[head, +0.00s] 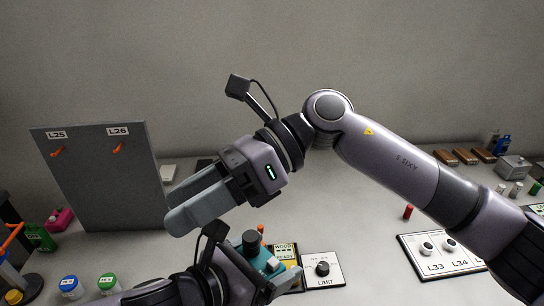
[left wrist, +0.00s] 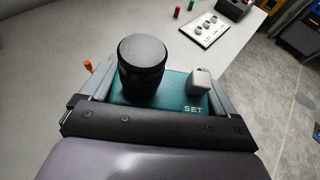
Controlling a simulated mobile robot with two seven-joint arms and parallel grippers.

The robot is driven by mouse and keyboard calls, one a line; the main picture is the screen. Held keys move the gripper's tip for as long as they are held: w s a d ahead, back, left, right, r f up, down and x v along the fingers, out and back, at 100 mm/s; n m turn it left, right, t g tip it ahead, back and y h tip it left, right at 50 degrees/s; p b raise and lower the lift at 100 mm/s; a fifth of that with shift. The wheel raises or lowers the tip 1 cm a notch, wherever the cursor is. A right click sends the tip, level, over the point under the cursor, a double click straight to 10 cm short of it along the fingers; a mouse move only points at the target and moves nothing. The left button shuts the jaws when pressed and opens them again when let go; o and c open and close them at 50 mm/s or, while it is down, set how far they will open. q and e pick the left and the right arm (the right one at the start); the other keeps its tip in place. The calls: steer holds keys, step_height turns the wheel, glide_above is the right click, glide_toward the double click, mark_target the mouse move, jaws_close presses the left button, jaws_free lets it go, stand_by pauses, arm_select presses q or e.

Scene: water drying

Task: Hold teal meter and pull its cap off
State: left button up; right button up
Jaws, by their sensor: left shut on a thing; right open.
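The teal meter (left wrist: 178,92), marked SET, sits between the fingers of my left gripper (left wrist: 160,90), which is shut on it. Its black round cap (left wrist: 142,62) is on top, beside a small pale knob (left wrist: 200,82). In the head view, the teal meter (head: 262,262) and its black cap (head: 250,240) show low in the middle, partly hidden by my left gripper (head: 268,272). My right gripper (head: 172,206) is open and empty. It points left, above and to the left of the meter, apart from the cap.
A grey board (head: 105,185) with orange hooks marked L25 and L26 stands at left. A LIMIT dial panel (head: 323,282) is right of the meter, and an L33/L34 panel (head: 440,255) is further right. Blue-capped (head: 70,284) and green-capped (head: 107,281) jars stand at lower left.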

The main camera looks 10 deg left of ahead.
steer(key=w+d+n+t+h, duration=0.2)
steer(key=w+d+t+h, duration=0.1)
steer(key=h, duration=0.1)
steer(key=n+t+h, duration=0.1)
steer(key=t+h, duration=0.3)
steer(key=h, duration=0.1)
glide_toward(247, 235)
steer(key=x, duration=0.8)
steer(key=shift+f, duration=0.3)
jaws_close()
steer(key=shift+r, duration=0.15)
steer(key=shift+r, duration=1)
